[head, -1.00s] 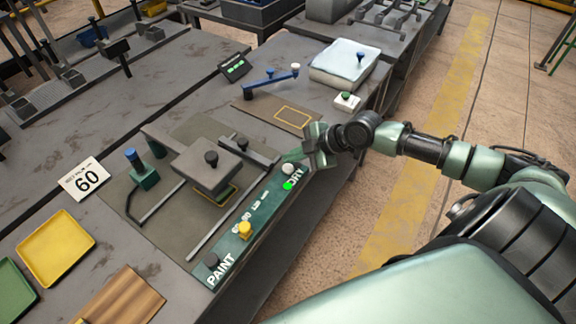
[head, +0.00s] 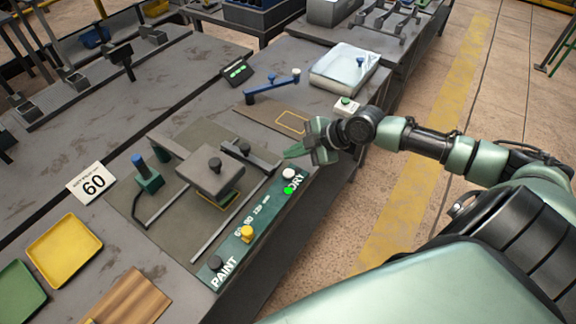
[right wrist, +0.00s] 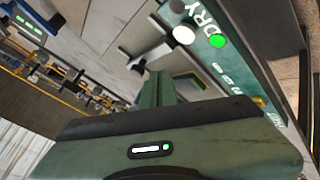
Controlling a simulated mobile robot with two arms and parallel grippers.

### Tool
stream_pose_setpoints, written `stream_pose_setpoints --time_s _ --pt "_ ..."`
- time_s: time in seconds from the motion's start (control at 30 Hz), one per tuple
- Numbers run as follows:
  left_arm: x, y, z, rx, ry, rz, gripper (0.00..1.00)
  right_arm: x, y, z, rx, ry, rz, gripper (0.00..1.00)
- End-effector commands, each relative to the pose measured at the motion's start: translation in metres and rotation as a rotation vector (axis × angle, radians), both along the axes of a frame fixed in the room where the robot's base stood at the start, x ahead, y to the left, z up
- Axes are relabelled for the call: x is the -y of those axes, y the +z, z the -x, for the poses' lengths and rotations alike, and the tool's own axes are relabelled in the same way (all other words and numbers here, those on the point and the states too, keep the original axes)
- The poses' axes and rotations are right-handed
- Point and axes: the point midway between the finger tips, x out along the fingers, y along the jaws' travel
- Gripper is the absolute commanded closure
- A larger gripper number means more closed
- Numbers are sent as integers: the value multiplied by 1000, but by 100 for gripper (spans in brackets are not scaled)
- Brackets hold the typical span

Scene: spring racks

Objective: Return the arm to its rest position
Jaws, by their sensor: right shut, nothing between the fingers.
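My right arm reaches in from the right of the head view. Its gripper (head: 296,152) is shut and empty, held above the near edge of the workbench, close to the DRY end of the green control panel (head: 232,262). In the right wrist view the shut gripper fingers (right wrist: 155,90) point toward the bench beside the panel's white knob (right wrist: 184,35) and lit green lamp (right wrist: 218,41). My left gripper is not in the head view.
A press-like block with a black knob (head: 214,164) stands on the mat left of the gripper. A blue lever (head: 272,87), a small white box with a green button (head: 346,106) and a pale-topped box (head: 345,70) lie beyond. The floor at right is open.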

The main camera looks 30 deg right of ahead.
Motion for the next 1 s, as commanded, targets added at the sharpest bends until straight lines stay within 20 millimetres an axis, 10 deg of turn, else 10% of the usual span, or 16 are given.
stream_pose_setpoints --time_s 0.37,0.7,1.0 --pt "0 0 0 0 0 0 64 -14 -10 9 -27 5 -14 100" --pt "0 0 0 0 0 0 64 -140 -78 128 -338 -177 -116 100" --pt "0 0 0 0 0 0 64 -152 -76 191 -489 -613 -162 100"
